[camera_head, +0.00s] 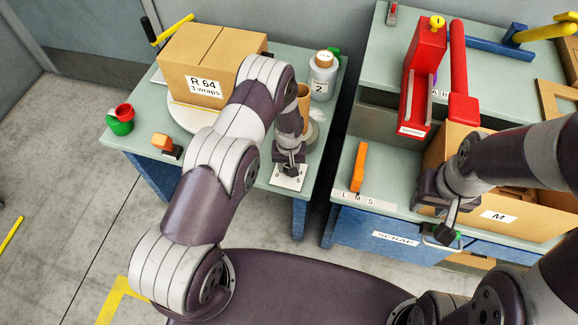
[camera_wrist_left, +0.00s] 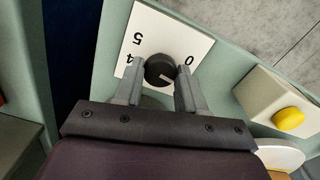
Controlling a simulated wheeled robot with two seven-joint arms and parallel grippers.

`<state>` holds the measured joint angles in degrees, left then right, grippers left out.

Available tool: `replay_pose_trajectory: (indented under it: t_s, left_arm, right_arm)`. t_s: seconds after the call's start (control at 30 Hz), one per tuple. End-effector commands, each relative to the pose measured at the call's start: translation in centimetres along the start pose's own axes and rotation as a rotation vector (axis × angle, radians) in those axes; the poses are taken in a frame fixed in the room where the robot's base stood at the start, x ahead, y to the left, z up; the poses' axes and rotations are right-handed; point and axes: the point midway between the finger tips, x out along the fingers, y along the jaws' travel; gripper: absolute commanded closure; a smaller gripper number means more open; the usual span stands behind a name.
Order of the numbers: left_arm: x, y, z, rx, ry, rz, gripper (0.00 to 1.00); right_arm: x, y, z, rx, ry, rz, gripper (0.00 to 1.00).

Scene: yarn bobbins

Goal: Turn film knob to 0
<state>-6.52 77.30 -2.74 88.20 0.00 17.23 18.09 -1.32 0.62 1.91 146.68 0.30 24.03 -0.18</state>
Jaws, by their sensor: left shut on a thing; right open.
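The film knob (camera_wrist_left: 160,70) is a small round black knob on a white number plate (camera_wrist_left: 150,30) marked 5, 4 and 0. A short white mark shows on the knob's lower right in the left wrist view. My left gripper (camera_wrist_left: 161,72) has one finger on each side of the knob and is shut on it. In the head view my left gripper (camera_head: 291,168) reaches down over the plate (camera_head: 290,183) at the front of the left table and hides most of the knob. My right gripper (camera_head: 442,225) is open near the right table's front edge, by the SCRAP label.
A yellow button (camera_wrist_left: 289,118) sits near the knob.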

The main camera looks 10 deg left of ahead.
Motion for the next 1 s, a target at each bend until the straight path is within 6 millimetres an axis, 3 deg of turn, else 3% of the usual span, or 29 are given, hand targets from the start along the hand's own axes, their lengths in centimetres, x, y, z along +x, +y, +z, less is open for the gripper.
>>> replay_pose_trajectory:
  t_s: [0.5, 1.0]
  left_arm:
    - [0.1, 0.0, 0.0, -0.406, -0.001, -0.001, 0.91]
    - [0.0, 0.0, 0.0, -0.561, -0.001, 0.000, 0.91]
  right_arm:
    - [2.2, 0.0, 0.3, 0.000, 0.000, 0.000, 0.57]
    - [2.7, 0.0, 0.3, 0.000, 0.000, 0.000, 0.57]
